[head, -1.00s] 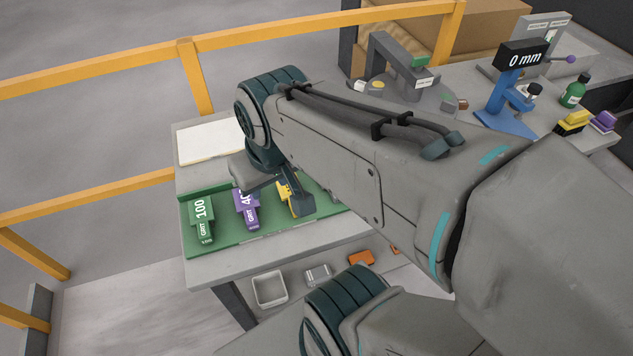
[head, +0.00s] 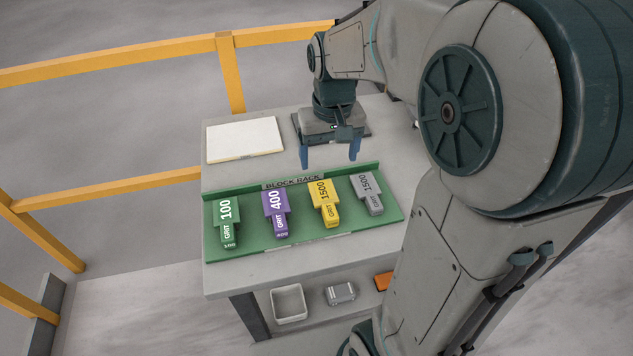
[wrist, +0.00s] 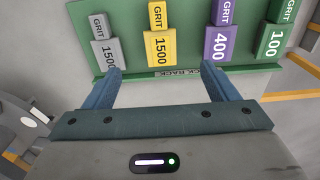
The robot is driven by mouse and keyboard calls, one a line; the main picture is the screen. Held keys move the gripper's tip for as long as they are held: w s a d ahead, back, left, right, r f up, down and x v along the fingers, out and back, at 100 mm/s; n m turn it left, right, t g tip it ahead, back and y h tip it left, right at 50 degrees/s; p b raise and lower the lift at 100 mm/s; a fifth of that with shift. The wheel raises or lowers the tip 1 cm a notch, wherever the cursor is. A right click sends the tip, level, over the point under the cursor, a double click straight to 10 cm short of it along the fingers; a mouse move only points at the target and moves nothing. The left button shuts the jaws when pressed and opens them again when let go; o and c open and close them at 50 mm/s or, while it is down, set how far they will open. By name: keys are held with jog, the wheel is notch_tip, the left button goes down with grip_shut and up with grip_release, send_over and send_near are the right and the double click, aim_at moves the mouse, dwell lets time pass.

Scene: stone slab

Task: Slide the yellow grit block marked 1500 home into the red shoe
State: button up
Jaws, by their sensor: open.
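The yellow grit block (head: 324,205) marked 1500 lies in the green block rack (head: 215,250), between a purple block and a grey block. In the wrist view the yellow block (wrist: 159,47) is beyond my fingertips, roughly centred between them. My gripper (head: 329,156) is open and empty, behind the rack's back edge and apart from every block. In the wrist view my gripper (wrist: 157,72) shows two blue fingers spread wide. I do not see the red shoe in either current view.
A grey block (head: 367,193) also marked 1500, a purple 400 block (head: 276,212) and a green 100 block (head: 228,222) share the rack. A white pad (head: 245,139) lies at the back left. A yellow rail (head: 230,72) runs behind the table.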

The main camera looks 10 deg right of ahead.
jog(key=w+f, duration=0.2)
send_over(325, 197)
notch_tip(325, 197, down, 8)
jog(key=shift+f, duration=2.8)
jog(key=c, duration=1.3)
jog(key=shift+o, duration=0.2)
jog(key=shift+r, duration=0.1)
